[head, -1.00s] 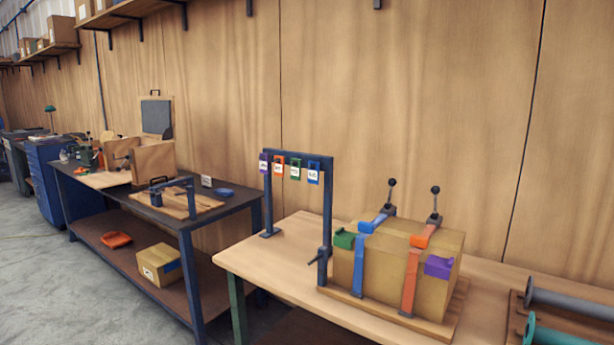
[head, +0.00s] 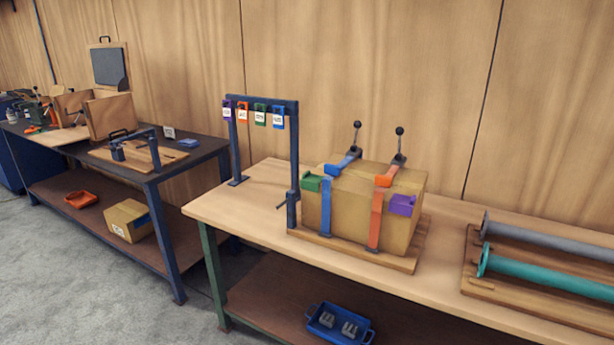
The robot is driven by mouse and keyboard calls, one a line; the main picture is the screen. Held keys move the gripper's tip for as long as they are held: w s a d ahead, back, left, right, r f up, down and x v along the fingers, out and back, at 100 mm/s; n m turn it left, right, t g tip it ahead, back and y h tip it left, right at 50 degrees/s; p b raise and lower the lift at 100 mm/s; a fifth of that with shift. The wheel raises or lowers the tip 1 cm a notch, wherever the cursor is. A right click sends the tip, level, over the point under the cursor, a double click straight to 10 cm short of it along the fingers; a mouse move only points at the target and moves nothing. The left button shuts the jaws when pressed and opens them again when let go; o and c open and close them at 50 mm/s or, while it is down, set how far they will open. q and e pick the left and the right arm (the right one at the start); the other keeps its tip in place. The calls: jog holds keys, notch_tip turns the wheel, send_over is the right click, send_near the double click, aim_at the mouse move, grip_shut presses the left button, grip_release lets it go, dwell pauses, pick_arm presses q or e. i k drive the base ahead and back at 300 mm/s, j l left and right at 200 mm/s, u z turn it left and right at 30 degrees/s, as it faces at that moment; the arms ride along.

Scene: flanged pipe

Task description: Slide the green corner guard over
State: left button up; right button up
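The green corner guard (head: 312,183) sits on the upper left front edge of a cardboard box (head: 344,215), beside the blue strap (head: 326,208). The blue strap runs over the box's top and down its front. An orange strap (head: 375,222) runs parallel to it on the right. A purple corner guard (head: 402,205) sits at the box's right front edge. The box stands on a wooden board (head: 350,251) on the light wood bench. Two black-knobbed levers (head: 357,138) rise behind the straps. Neither of my grippers is in view.
A blue frame (head: 263,105) with several coloured tags stands left of the box. Grey and teal flanged pipes (head: 555,277) lie on a rack at right. A blue tray (head: 340,325) is on the lower shelf. A dark bench (head: 190,160) stands left; the floor before it is clear.

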aim_at(310, 182)
jog(key=i+j, duration=0.2)
jog(key=j, duration=0.15)
jog(key=i+j+z, duration=0.15)
jog(key=i+j, duration=0.25)
jog(key=j, duration=0.3)
jog(key=i+j+z, duration=0.1)
jog(key=j, duration=0.25)
jog(key=i+j, duration=0.3)
jog(key=i+j+z, duration=0.15)
jog(key=j, duration=0.3)
